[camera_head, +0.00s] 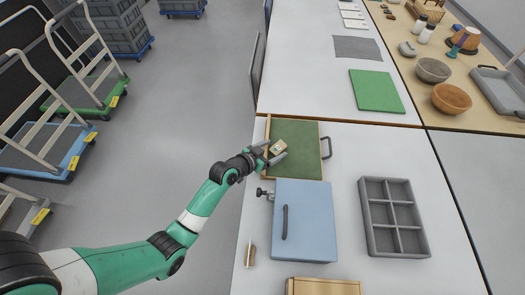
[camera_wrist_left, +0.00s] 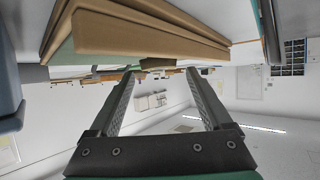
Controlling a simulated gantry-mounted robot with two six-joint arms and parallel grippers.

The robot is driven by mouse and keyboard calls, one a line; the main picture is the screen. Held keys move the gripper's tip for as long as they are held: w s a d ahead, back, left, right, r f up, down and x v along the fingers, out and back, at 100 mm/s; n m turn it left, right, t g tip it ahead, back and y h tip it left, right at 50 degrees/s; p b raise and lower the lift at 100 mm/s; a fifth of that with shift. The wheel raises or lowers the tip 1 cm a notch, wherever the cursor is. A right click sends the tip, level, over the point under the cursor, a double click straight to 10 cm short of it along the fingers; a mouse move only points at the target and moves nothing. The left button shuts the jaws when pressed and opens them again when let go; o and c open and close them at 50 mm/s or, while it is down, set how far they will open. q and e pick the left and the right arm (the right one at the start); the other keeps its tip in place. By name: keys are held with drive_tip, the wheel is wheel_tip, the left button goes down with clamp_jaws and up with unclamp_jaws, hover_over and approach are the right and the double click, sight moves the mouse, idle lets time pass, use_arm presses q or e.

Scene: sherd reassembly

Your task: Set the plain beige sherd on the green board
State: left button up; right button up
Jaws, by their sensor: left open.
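A small beige piece (camera_head: 279,146), probably the plain beige sherd, is at my left gripper (camera_head: 277,153) over a green-lined wooden tray (camera_head: 305,165). The gripper is open, with its fingers beside the piece; whether they touch it I cannot tell. In the left wrist view the two open fingers (camera_wrist_left: 162,78) point forward with a gap between them, and a wooden edge (camera_wrist_left: 140,30) crosses above them. The flat green board (camera_head: 377,91) lies bare on the white table farther back. My right gripper is not in view.
A blue lidded box (camera_head: 306,222) and a grey compartment tray (camera_head: 393,217) stand in front. A grey mat (camera_head: 357,47) lies beyond the green board. Bowls (camera_head: 451,98) stand on the wooden table at the right. The white surface left of the green board is clear.

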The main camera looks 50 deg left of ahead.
use_arm(q)
drive_tip(key=p+v, duration=0.2)
drive_tip(key=v, duration=0.6)
drive_tip(key=shift+s+p, duration=0.25)
drive_tip(key=shift+p, duration=0.05)
drive_tip(key=shift+d+r, duration=0.1)
drive_tip(key=shift+r, duration=0.1)
